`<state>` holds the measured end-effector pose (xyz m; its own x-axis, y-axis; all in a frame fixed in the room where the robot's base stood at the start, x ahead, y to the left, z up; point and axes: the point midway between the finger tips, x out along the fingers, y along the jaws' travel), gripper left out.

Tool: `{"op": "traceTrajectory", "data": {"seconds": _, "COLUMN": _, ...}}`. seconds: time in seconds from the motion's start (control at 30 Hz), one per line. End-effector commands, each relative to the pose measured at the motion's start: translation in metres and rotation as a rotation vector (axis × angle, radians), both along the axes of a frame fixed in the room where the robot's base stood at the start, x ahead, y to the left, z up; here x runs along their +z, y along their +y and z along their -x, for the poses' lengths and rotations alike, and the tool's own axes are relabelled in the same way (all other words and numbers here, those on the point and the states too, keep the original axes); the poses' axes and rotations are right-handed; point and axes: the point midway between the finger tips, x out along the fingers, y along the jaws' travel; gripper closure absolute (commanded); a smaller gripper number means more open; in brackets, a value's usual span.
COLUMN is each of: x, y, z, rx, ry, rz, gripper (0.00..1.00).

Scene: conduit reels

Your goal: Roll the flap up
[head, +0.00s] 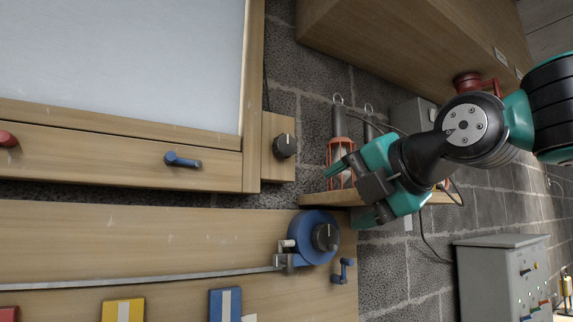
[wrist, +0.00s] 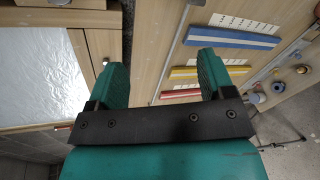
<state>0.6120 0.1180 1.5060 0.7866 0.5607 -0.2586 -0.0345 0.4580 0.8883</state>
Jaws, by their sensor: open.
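A pale grey sheet (head: 120,60) in a wooden frame fills the upper left of the head view; I cannot tell for certain that it is the flap. It shows as a shiny silver sheet (wrist: 38,75) in the wrist view. A black knob (head: 284,146) sits on a wooden block at the frame's right side. Lower down, a blue reel (head: 306,250) with a black knob on its face stands at the end of a long grey strip (head: 140,282). My gripper (head: 342,197) is open and empty, right of the knob and above the reel, apart from both.
A blue handle (head: 182,160) and a red knob (head: 7,139) are on the wooden rail. Yellow (head: 123,313) and blue (head: 225,304) blocks lie on the lower board. An orange caged lamp (head: 340,150) hangs behind my gripper. A grey control box (head: 505,275) stands lower right.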

Motion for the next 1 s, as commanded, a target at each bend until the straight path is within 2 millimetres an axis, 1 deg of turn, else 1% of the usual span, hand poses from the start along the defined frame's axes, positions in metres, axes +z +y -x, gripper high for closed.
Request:
{"op": "traceTrajectory", "data": {"seconds": 0.03, "x": 0.036, "y": 0.002, "z": -0.003, "rx": 0.022, "ry": -0.125, "rz": 0.055, "gripper": 0.25}}
{"op": "traceTrajectory", "data": {"seconds": 0.1, "x": 0.068, "y": 0.004, "z": -0.004, "rx": 0.035, "ry": -0.270, "rz": 0.130, "gripper": 0.25}}
{"op": "traceTrajectory", "data": {"seconds": 0.2, "x": 0.098, "y": 0.004, "z": -0.005, "rx": 0.040, "ry": -0.409, "rz": 0.208, "gripper": 0.25}}
{"op": "traceTrajectory", "data": {"seconds": 0.27, "x": 0.108, "y": 0.005, "z": -0.005, "rx": 0.040, "ry": -0.458, "rz": 0.235, "gripper": 0.25}}
{"op": "traceTrajectory", "data": {"seconds": 0.37, "x": 0.115, "y": 0.008, "z": -0.009, "rx": 0.040, "ry": -0.491, "rz": 0.256, "gripper": 0.25}}
{"op": "traceTrajectory", "data": {"seconds": 0.47, "x": 0.116, "y": 0.015, "z": -0.019, "rx": 0.042, "ry": -0.492, "rz": 0.260, "gripper": 0.25}}
{"op": "traceTrajectory", "data": {"seconds": 0.57, "x": 0.117, "y": 0.026, "z": -0.036, "rx": 0.042, "ry": -0.490, "rz": 0.260, "gripper": 0.25}}
{"op": "traceTrajectory", "data": {"seconds": 0.8, "x": 0.117, "y": 0.058, "z": -0.082, "rx": 0.042, "ry": -0.488, "rz": 0.260, "gripper": 0.25}}
{"op": "traceTrajectory", "data": {"seconds": 1.0, "x": 0.118, "y": 0.081, "z": -0.118, "rx": 0.041, "ry": -0.488, "rz": 0.259, "gripper": 0.25}}
